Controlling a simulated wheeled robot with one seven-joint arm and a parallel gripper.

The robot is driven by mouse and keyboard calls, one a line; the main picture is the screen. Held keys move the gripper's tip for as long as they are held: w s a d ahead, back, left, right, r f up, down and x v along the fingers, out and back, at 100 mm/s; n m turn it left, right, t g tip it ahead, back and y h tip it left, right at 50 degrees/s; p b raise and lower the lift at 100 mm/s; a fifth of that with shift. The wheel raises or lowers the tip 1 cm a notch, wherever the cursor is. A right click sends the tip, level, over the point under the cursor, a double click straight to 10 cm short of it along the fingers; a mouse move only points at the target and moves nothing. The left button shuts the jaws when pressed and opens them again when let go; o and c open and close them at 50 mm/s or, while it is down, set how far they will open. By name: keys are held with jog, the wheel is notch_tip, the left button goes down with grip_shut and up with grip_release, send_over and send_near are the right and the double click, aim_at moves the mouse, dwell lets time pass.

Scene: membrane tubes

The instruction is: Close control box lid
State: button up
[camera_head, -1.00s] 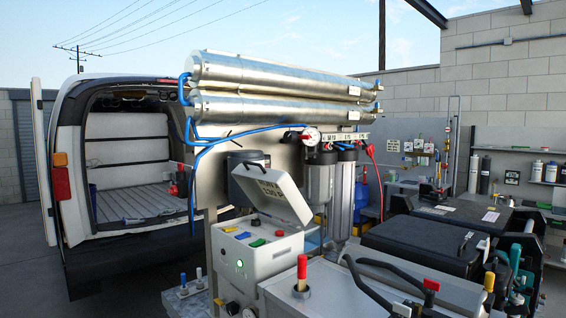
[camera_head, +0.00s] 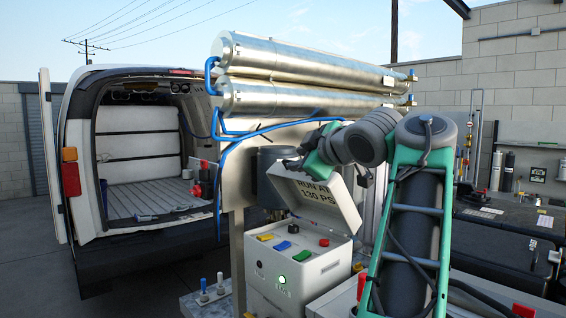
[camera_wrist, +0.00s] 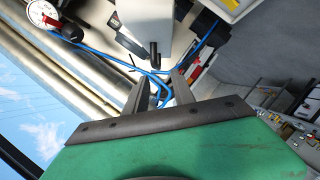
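The white control box (camera_head: 285,290) stands in front of the membrane tubes. Its lid (camera_head: 335,205), lettered "RUN AT 130 PSI", is raised and tilted back, so the coloured buttons inside show. My gripper (camera_head: 288,165) is at the lid's upper edge in the head view, where its fingers are small and partly unclear. In the wrist view my gripper (camera_wrist: 161,78) has its two fingers apart with a gap between them. The pale lid (camera_wrist: 148,22) and a black handle-like piece (camera_wrist: 154,50) lie just beyond the fingertips. I cannot tell whether they touch.
Steel membrane tubes (camera_head: 310,97) and blue hoses (camera_head: 225,150) are close behind the lid. A pressure gauge (camera_wrist: 42,13) shows in the wrist view. A van (camera_head: 75,180) with an open rear stands left. Black cases (camera_head: 490,250) are at right.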

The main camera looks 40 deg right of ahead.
jog(key=x, duration=0.7)
jog(key=shift+s+d+p, duration=0.1)
jog(key=shift+d+p, duration=0.2)
jog(key=shift+d, duration=0.05)
jog(key=shift+c, duration=0.5)
grip_shut()
dwell(0.4)
